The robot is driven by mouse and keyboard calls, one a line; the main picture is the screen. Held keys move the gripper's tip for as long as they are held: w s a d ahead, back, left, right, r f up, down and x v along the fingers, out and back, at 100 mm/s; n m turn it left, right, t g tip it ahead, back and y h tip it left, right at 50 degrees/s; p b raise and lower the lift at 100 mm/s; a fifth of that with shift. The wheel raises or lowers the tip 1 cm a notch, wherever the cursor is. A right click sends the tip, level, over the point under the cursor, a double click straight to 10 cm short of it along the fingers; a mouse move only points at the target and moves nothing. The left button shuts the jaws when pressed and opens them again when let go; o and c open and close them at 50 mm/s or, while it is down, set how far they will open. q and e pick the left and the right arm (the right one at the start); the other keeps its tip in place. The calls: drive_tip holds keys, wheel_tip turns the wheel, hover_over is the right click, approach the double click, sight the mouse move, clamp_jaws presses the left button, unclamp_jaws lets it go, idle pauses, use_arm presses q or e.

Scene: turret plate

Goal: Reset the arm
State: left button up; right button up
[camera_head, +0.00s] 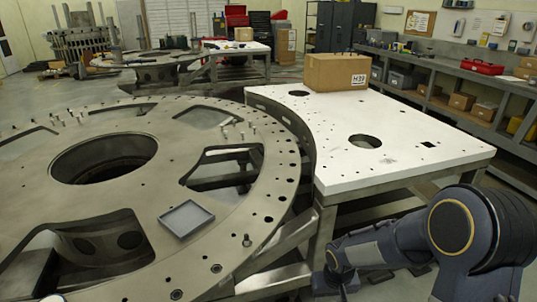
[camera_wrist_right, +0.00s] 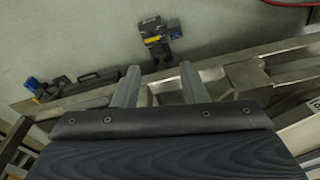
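My right arm (camera_head: 385,245) comes in at the lower right of the head view, beside the front edge of the white table. Its far end is low, near the table's legs. In the right wrist view, the two fingers of my right gripper (camera_wrist_right: 160,76) stand apart with nothing between them. They point over the floor and a metal frame rail. My left gripper is not in view.
The big round turret plate (camera_head: 225,150) fills the left, with a small grey tray (camera_head: 187,218) and several upright bolts on it. The white table (camera_head: 420,165) carries a cardboard box (camera_head: 337,73). A shelved workbench (camera_head: 450,75) lines the right wall.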

drive_tip(key=s+r+m+t+y, duration=0.1)
drive_tip(key=s+r+t+y, duration=0.2)
drive_tip(key=s+r, duration=1.4)
drive_tip(key=s+t, duration=0.1)
drive_tip(key=s, duration=0.3)
drive_tip(key=shift+d+r+m+y, duration=0.2)
drive_tip(key=shift+r+m+y, duration=0.1)
drive_tip(key=shift+y, duration=0.1)
